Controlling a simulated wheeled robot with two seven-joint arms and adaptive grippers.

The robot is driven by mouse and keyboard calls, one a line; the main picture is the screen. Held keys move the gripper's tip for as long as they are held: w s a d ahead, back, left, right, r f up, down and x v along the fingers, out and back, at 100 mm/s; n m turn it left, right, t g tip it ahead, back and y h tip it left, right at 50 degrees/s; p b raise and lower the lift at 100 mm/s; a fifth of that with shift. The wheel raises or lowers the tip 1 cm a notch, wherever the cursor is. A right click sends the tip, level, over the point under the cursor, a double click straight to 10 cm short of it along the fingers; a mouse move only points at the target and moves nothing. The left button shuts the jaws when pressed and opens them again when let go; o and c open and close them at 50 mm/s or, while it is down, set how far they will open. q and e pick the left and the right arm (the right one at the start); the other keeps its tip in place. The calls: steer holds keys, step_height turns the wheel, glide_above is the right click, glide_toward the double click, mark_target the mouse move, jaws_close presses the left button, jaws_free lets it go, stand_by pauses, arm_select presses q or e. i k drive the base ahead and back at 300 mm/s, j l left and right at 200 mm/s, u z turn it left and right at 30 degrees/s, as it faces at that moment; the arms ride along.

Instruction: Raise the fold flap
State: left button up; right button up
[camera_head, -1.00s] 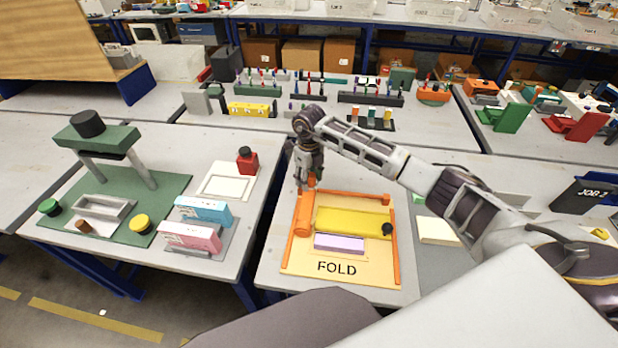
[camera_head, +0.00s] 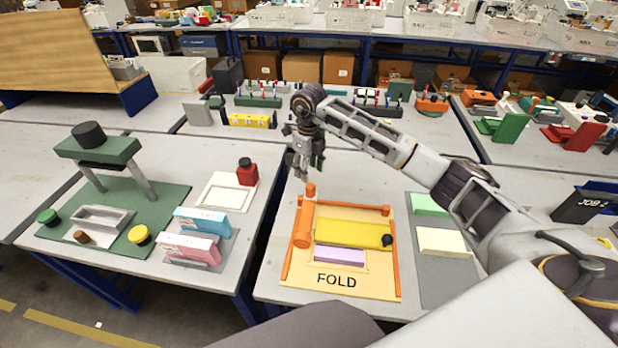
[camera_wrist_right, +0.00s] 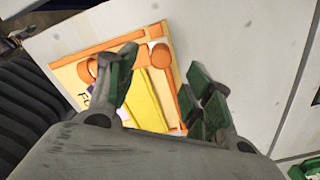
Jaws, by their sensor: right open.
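The fold station is a tan board (camera_head: 381,281) marked FOLD with an orange frame on the table. A yellow flap (camera_head: 350,232) lies flat across it, with a black knob (camera_head: 388,240) at its right end. A lilac block (camera_head: 338,255) lies in front of the flap. An orange post (camera_head: 310,190) stands at the back left corner. My right gripper (camera_head: 306,172) is open and empty above the back left of the station, pointing down. In the right wrist view its fingers (camera_wrist_right: 165,95) are apart, with the yellow flap (camera_wrist_right: 143,98) seen between them. My left gripper is not in view.
To the left, a green press (camera_head: 98,148) and pink and blue boxes (camera_head: 203,220) stand on a separate table. Right of the station lie a green pad (camera_head: 428,204) and a cream pad (camera_head: 442,242).

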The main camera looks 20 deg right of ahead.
mark_target(358, 234)
steer(key=k+j, duration=0.3)
steer(key=k, duration=0.15)
steer(key=k+j, duration=0.25)
steer(key=k, duration=0.25)
steer(key=k+j, duration=0.3)
steer(key=k, duration=0.15)
